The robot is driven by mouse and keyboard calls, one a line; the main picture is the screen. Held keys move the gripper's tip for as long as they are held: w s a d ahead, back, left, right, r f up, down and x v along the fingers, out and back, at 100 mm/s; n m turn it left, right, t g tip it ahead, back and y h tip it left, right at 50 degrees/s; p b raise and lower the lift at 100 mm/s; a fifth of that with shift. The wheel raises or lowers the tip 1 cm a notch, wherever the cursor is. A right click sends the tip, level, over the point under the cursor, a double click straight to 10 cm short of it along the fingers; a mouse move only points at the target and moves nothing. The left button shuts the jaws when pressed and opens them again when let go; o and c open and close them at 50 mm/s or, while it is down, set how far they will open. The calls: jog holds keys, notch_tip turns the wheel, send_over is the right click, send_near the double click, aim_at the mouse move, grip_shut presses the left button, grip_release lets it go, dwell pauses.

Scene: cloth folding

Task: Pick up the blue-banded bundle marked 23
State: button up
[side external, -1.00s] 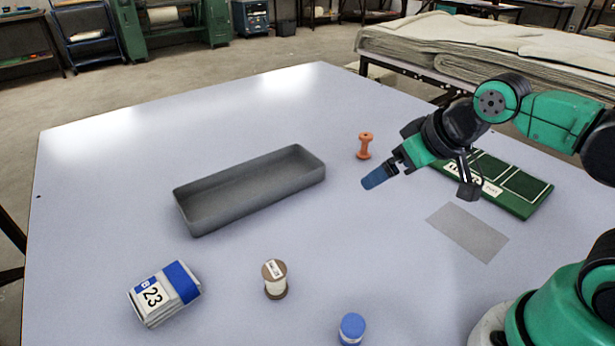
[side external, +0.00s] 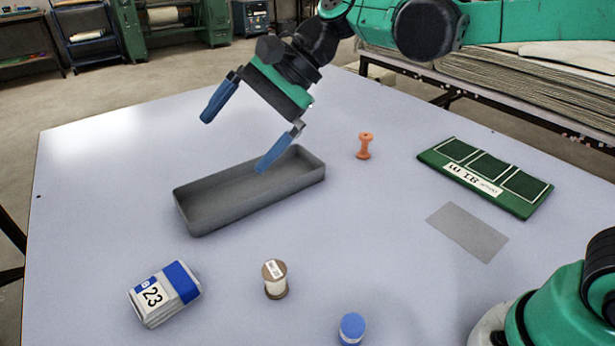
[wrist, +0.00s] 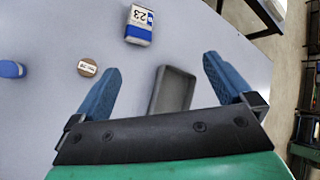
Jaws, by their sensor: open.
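The blue-banded bundle marked 23 (side external: 164,294) lies flat on the table at the front left in the side view. It is a pale folded stack with a blue band and a white label. In the wrist view the bundle (wrist: 140,24) shows at the top, beyond the fingertips and slightly left of centre. My gripper (side external: 235,145) is open and empty, with its blue fingers spread wide. It is above the table near the grey tray, well apart from the bundle. The fingers also show in the wrist view (wrist: 160,75).
A long grey tray (side external: 185,216) stands mid-table, between my gripper and the bundle in the side view. A thread spool (side external: 275,280) and a blue-capped container (side external: 352,328) stand right of the bundle.

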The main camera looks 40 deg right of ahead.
jog(key=w+a+f+m+g+y, duration=0.25)
jog(key=a+m+g+y, duration=0.2)
jog(key=a, duration=0.55)
send_near(167, 283)
jog(key=shift+m, duration=0.45)
jog(key=x, duration=0.5)
jog(key=shift+a, duration=0.1)
jog(key=shift+a+f, duration=0.15)
jog(key=shift+f, duration=0.15)
jog(key=shift+x, duration=2.6)
jog(key=shift+r, duration=0.1)
jog(key=c, duration=1.1)
jog(key=shift+r, duration=0.1)
